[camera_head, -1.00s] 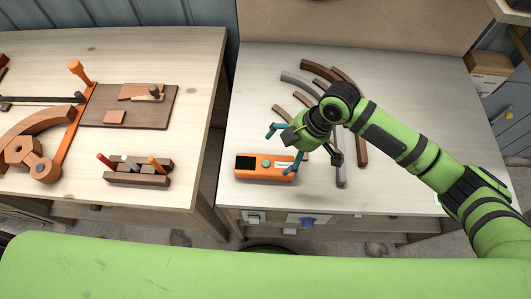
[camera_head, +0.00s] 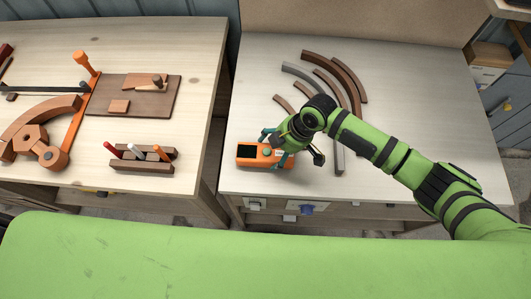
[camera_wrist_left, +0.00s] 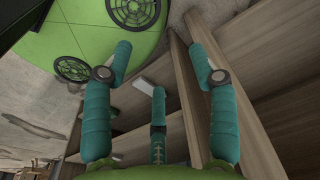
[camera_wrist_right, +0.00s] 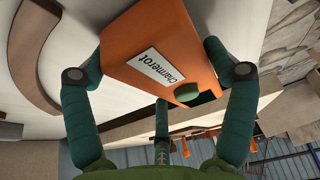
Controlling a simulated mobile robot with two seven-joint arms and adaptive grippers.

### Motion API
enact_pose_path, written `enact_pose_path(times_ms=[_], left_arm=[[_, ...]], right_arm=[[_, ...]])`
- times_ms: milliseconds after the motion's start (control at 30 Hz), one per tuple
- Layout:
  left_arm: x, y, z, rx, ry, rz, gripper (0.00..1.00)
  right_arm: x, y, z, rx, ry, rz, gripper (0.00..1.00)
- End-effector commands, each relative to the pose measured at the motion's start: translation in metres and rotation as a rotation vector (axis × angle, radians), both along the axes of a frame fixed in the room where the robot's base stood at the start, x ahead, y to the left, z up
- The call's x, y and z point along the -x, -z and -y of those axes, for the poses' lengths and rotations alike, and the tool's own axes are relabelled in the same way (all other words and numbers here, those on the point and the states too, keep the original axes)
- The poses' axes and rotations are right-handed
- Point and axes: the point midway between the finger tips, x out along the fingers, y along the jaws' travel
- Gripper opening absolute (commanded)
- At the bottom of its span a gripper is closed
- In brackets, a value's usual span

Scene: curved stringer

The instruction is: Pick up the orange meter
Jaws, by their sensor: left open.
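The orange meter (camera_head: 255,160) lies near the front left of the right-hand table, with a dark screen at its left end. My right gripper (camera_head: 274,147) is over its right end, with teal fingers on either side. In the right wrist view the meter (camera_wrist_right: 160,55) lies between the open fingers (camera_wrist_right: 135,40), its label and green knob visible; whether the fingers touch it is unclear. My left gripper (camera_wrist_left: 160,55) shows only in the left wrist view, open and empty, with wooden furniture beyond.
Several curved brown and grey strips (camera_head: 345,75) lie behind and right of the meter. The left table (camera_head: 205,60) holds an orange clamp-like tool (camera_head: 80,115), a brown board (camera_head: 160,105) and a small rack (camera_head: 140,165). A gap separates the tables.

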Motion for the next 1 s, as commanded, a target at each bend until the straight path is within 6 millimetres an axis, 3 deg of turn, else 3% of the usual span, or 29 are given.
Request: enact_pose_path(times_ms=[367,533,633,1000], left_arm=[[0.010,0.002,-0.001,-0.002,0.000,-0.017,0.59],[0.010,0.008,-0.001,-0.002,0.000,-0.017,0.59],[0.010,0.015,-0.001,-0.002,0.000,-0.017,0.59],[0.010,0.029,-0.002,-0.004,0.001,-0.017,0.59]], right_arm=[[0.000,-0.003,0.000,-0.001,0.000,-0.001,0.39],[0.000,-0.020,0.000,-0.002,-0.001,0.001,0.39],[-0.001,-0.040,-0.001,-0.004,-0.002,0.005,0.39],[0.044,-0.086,0.068,0.002,0.002,0.002,0.38]])
